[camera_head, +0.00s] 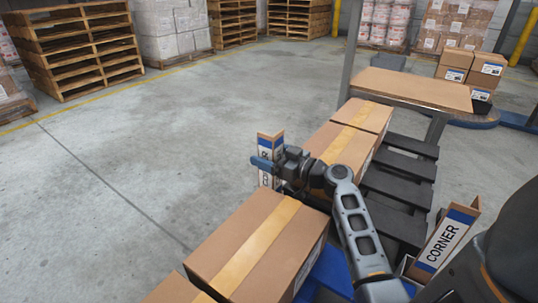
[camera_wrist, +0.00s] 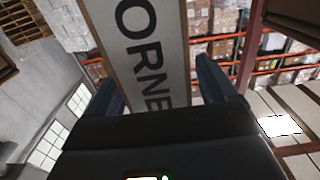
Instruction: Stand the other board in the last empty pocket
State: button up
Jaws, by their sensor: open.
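A corner board (camera_head: 271,147) with a blue band and "CORNER" lettering stands upright beside the cartons, left of the pallet. My gripper (camera_head: 262,163) is at this board, partly covering it. In the wrist view the lettered board (camera_wrist: 150,45) lies between my two blue fingers (camera_wrist: 163,90), which are apart; I cannot tell whether either touches it. A second corner board (camera_head: 447,238) stands tilted at the lower right, with its lower end by a brown open holder (camera_head: 407,266). The foot of the first board and any pocket under it are hidden.
Taped cartons (camera_head: 262,240) and (camera_head: 345,140) line the left side of a black slatted pallet (camera_head: 400,185). A wooden-topped table (camera_head: 415,88) stands behind it. Wooden pallet stacks (camera_head: 85,50) are at the back left. The concrete floor (camera_head: 130,150) at left is clear.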

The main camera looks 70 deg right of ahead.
jog(key=shift+r, duration=0.15)
jog(key=v, duration=1.2)
jog(key=shift+r, duration=0.1)
